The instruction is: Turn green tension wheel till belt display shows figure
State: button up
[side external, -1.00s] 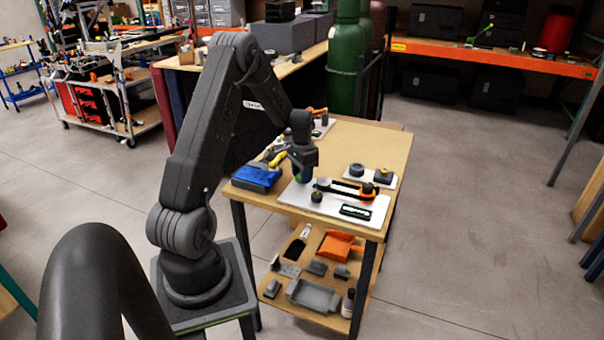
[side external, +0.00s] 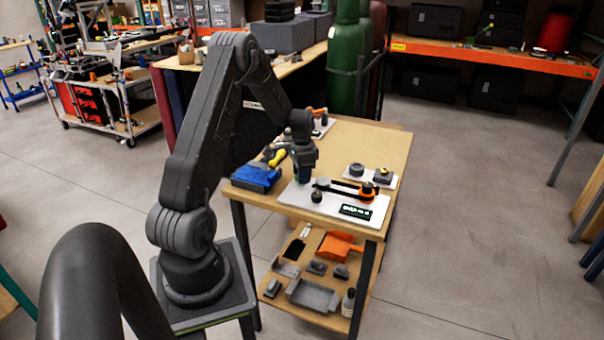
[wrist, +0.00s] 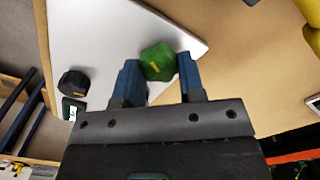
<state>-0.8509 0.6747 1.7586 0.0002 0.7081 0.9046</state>
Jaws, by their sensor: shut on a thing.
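The green wheel (wrist: 158,63), with a yellow mark on its top, sits near a corner of the white plate (wrist: 100,30). My gripper (wrist: 158,78) is shut on it, with one blue finger on each side. In the side view my gripper (side external: 304,178) points down at the plate's left part and hides most of the wheel. The belt display (side external: 355,211) is a dark panel with pale figures at the plate's front, too small to read; it also shows in the wrist view (wrist: 73,109). A black belt (side external: 345,187) runs to an orange-and-black pulley (side external: 367,190).
A black knob (side external: 317,197) stands on the plate in front of my gripper. A blue box (side external: 256,178) and yellow-handled tool (side external: 278,157) lie to the left. A small tray with dark parts (side external: 370,177) is behind right. The table's back right is clear.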

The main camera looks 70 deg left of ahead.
jog(key=o, duration=0.9)
notch_tip(320, 180, up, 14)
jog(key=shift+f, duration=0.1)
dwell(0.6)
